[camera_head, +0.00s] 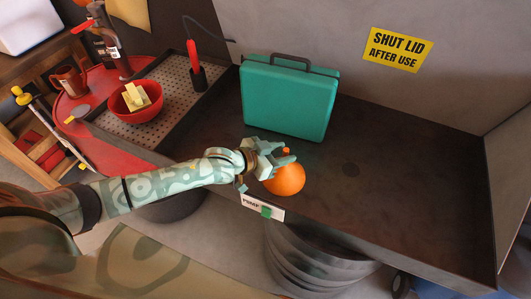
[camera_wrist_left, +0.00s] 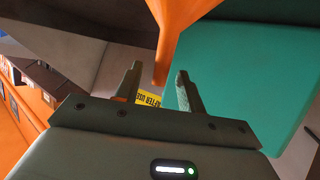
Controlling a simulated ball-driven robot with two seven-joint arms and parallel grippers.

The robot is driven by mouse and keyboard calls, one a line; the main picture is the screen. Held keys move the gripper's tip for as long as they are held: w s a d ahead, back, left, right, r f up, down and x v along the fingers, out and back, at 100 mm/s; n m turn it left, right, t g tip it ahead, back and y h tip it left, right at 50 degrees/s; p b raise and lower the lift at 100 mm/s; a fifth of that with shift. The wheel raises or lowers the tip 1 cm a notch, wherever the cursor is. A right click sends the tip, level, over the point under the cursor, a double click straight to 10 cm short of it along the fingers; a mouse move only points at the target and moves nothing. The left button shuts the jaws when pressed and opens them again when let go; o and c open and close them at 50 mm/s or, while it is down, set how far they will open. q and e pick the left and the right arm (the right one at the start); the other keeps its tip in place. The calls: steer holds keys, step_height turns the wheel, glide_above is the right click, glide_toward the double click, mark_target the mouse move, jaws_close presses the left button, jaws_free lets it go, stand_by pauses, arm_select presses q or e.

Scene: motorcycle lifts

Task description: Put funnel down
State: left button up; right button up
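The orange funnel (camera_head: 285,180) is at the front edge of the dark wash basin, just beyond and below my left gripper (camera_head: 276,156). It seems to be mouth down with its narrow spout up, and I cannot tell for sure whether it rests on the basin floor. In the left wrist view the funnel (camera_wrist_left: 181,22) comes in from the top, and its spout tip points between the fingers of my left gripper (camera_wrist_left: 157,82). The fingers are apart, with a visible gap on each side of the spout. My right gripper is not in view.
A teal case (camera_head: 288,100) stands upright behind the funnel. A red bowl (camera_head: 136,103) with yellow blocks sits on a perforated tray (camera_head: 172,88) at the left. A yellow sign (camera_head: 397,49) is on the back lid. The basin floor to the right (camera_head: 410,185) is clear.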

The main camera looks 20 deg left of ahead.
arm_select(q)
steer(key=p+v, duration=0.1)
steer(key=v, duration=0.7)
steer(key=shift+s+a, duration=0.2)
steer(key=shift+s, duration=0.1)
